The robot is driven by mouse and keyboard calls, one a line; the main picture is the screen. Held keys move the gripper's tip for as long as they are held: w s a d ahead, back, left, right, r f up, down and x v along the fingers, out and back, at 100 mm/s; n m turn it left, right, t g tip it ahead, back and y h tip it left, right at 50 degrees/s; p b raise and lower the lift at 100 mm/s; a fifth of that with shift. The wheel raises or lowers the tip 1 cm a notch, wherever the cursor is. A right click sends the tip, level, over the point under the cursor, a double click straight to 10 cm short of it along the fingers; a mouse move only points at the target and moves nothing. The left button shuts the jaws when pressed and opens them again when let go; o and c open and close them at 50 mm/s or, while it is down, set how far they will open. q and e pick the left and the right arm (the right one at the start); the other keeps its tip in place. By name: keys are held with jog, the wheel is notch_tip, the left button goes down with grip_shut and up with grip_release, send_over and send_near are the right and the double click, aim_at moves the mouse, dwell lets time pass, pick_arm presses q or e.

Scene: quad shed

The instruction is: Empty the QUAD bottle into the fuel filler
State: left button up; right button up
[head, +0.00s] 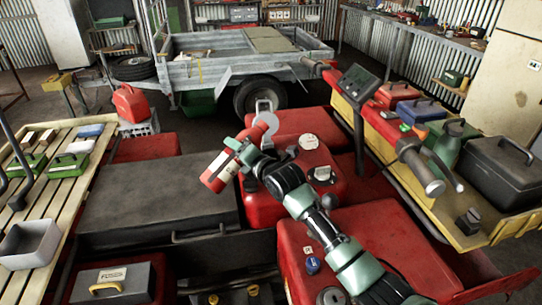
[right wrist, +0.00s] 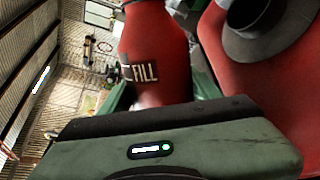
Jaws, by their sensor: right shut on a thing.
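A red bottle (head: 217,172) with a pale label is held tilted above the red bodywork, left of centre in the head view. I cannot read QUAD on it. My right gripper (head: 247,152) is shut on it. In the head view, white-topped caps (head: 322,173) sit right of the gripper; I cannot tell which is the fuel filler. My left gripper is not in view.
A slatted bench (head: 75,205) with small boxes is at left. A yellow-edged shelf (head: 478,235) with a black case (head: 495,170) and green can is at right. A grey trailer (head: 235,55) and red jerrycan (head: 130,103) stand behind. A handlebar grip (head: 420,170) sticks out right.

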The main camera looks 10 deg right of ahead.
jog(key=shift+a+f, duration=0.1)
jog(key=shift+a, duration=0.05)
jog(key=shift+s+a+m+g+y, duration=0.1)
jog(key=shift+m+g+y, duration=0.2)
jog(key=shift+m, duration=0.5)
jog(key=shift+d+r+m+p, duration=0.3)
jog(key=shift+m+p, duration=0.2)
jog(key=shift+m, duration=0.3)
jog(key=shift+f+m+y+b, duration=0.1)
jog(key=shift+m+y+b, duration=0.2)
jog(key=shift+m, duration=0.1)
jog(key=shift+w+d+m+g+y+b, duration=0.2)
jog(key=shift+m+g+y+b, duration=0.15)
jog(key=shift+m+b, duration=0.3)
jog(key=shift+a, duration=0.15)
jog(key=shift+s+a, duration=0.55)
jog(key=shift+a, duration=0.1)
jog(key=shift+m, duration=0.25)
